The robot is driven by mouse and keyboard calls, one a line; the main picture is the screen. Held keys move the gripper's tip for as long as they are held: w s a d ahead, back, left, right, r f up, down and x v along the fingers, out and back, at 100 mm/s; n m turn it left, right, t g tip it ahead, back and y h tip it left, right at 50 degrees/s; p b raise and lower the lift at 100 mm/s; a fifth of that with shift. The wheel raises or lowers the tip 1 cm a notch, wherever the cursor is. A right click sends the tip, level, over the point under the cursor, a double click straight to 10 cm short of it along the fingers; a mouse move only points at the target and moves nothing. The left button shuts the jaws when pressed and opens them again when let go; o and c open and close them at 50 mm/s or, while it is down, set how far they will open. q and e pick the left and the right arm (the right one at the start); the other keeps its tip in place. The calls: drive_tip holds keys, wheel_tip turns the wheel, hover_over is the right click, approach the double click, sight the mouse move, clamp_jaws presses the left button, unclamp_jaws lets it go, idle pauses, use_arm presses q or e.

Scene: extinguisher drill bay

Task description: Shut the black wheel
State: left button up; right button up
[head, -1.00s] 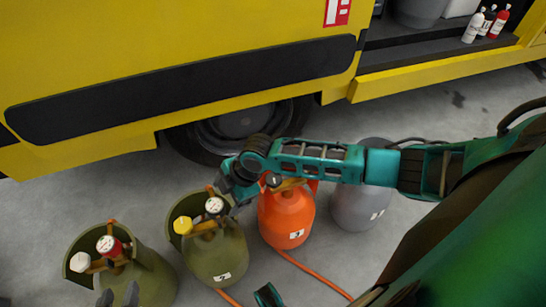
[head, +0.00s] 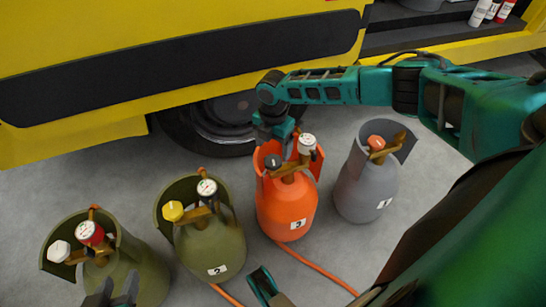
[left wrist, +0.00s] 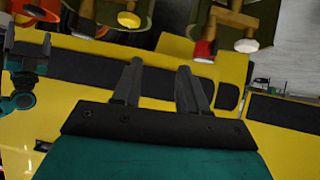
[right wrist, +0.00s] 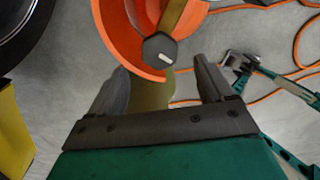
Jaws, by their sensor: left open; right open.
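The black wheel (head: 273,161) sits on the brass valve of the orange cylinder (head: 287,208), inside its open collar, with a white-faced gauge (head: 307,143) beside it. In the right wrist view the black wheel (right wrist: 159,50) is a dark knob with a short white mark, just ahead of and between the fingertips. My right gripper (right wrist: 160,72) is open and empty there; in the head view its hand is above the back of the orange collar. My left gripper (head: 114,290) is open and empty near the front of the left olive cylinder; its fingers also show in the left wrist view (left wrist: 162,70).
Olive cylinders with a yellow wheel (head: 173,211) and a white wheel (head: 59,251) stand left. A grey cylinder (head: 368,190) with an orange-red wheel stands right. A yellow vehicle (head: 100,40) is behind. An orange hose (head: 318,270) lies on the floor.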

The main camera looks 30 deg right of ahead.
sight(273, 160)
wheel_tip(273, 160, down, 5)
drive_tip(key=shift+r+b, duration=0.2)
drive_tip(key=shift+b, duration=0.6)
drive_tip(key=shift+f, duration=0.45)
use_arm(q)
drive_tip(key=shift+w+d+f, duration=0.25)
drive_tip(key=shift+w+d, duration=0.05)
drive_tip(key=shift+d, duration=0.15)
use_arm(e)
drive_tip(key=shift+c, duration=0.5)
drive_tip(key=c, duration=0.9)
drive_tip(key=shift+c, duration=0.2)
